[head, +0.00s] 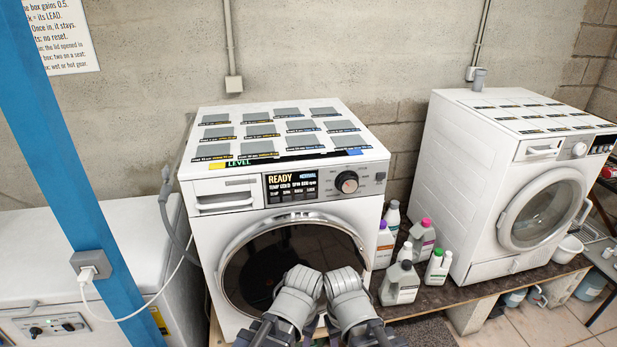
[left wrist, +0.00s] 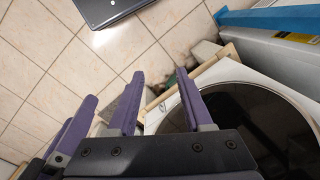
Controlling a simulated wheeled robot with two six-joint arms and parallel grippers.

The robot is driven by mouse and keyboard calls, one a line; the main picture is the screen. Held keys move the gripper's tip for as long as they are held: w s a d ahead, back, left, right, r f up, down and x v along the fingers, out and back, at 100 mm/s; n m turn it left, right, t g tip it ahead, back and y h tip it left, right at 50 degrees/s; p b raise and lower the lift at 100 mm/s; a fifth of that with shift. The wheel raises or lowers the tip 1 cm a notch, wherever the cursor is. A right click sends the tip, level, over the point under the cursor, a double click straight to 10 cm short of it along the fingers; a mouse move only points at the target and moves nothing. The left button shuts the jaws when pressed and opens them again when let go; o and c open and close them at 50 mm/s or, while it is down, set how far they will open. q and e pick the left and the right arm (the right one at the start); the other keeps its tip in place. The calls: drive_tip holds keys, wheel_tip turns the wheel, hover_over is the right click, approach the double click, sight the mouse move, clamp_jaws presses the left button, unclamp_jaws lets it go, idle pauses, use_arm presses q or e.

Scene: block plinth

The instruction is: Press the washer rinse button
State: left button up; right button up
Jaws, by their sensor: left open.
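The white front-loading washer (head: 205,245) stands at centre in the head view, its round dark door (head: 255,268) facing me. Its panel screen (head: 292,186) reads READY and NORMAL. A row of small labelled buttons (head: 291,196) runs along the bottom of that screen. Their words are too small to read surely, so I cannot tell which is rinse. A dial (head: 347,182) sits right of the screen. My left gripper (left wrist: 122,90) shows purple jaws in the left wrist view, open and empty, apart from the washer.
Several bottles (head: 402,280) stand right of the washer. A second white machine (head: 470,190) is farther right. A blue post (head: 75,170) and white chest (head: 140,240) stand at left. Grey pads (head: 302,126) cover the washer's top. Tiled floor (left wrist: 45,75) lies below my left gripper.

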use_arm(q)
clamp_jaws()
idle(1.1)
